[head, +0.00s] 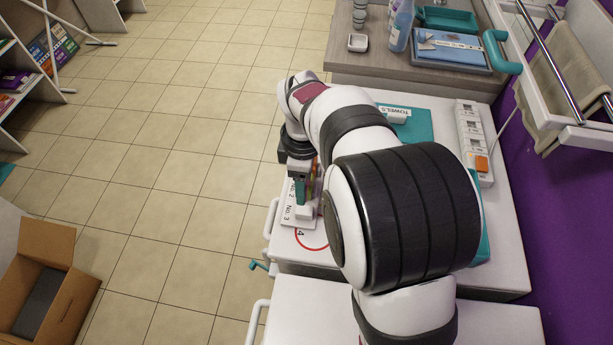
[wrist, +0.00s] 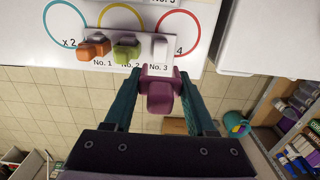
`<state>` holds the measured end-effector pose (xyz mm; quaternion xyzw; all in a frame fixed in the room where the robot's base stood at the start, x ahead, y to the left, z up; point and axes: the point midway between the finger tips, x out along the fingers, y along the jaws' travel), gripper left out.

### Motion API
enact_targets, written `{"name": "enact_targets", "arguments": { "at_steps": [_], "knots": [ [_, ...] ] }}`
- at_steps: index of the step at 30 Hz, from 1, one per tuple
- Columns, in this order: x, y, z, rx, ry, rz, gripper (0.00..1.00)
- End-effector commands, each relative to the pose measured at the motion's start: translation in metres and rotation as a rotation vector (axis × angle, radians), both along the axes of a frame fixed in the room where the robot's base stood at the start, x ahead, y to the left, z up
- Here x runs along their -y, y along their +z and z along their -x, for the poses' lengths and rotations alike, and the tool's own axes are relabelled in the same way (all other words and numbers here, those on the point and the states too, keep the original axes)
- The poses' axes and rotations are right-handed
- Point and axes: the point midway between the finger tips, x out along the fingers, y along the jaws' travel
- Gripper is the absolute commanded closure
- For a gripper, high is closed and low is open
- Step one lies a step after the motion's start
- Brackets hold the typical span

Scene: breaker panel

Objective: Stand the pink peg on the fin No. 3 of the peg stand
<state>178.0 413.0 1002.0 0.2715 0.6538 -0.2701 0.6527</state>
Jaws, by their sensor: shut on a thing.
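The pink peg (wrist: 160,95) is held between the two teal fingers of my gripper (wrist: 160,82) in the wrist view. An orange peg (wrist: 93,47) is at No. 1 and a green peg (wrist: 126,47) at No. 2. The white fin No. 3 (wrist: 159,47) is bare, and the held peg appears just below its label in the picture. In the head view my gripper (head: 301,190) is over the stand (head: 293,218); I cannot make out the pink peg there.
The stand is on a white cabinet top (head: 288,256) with coloured rings, including a red ring (wrist: 180,13). A white breaker strip (head: 472,130) with an orange switch lies at the right. A counter with a blue tray (head: 450,52) is behind. Tiled floor lies left.

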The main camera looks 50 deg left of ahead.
Motion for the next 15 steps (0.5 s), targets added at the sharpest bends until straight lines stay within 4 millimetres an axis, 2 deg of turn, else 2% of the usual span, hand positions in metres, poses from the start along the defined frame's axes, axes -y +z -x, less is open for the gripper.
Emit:
{"name": "enact_targets", "arguments": {
  "at_steps": [9, 15],
  "knots": [
    [0.001, -0.042, 0.0, -0.001, 0.0, 0.002, 1.0],
    [0.001, -0.057, 0.0, -0.001, 0.0, 0.002, 1.0]
  ]
}}
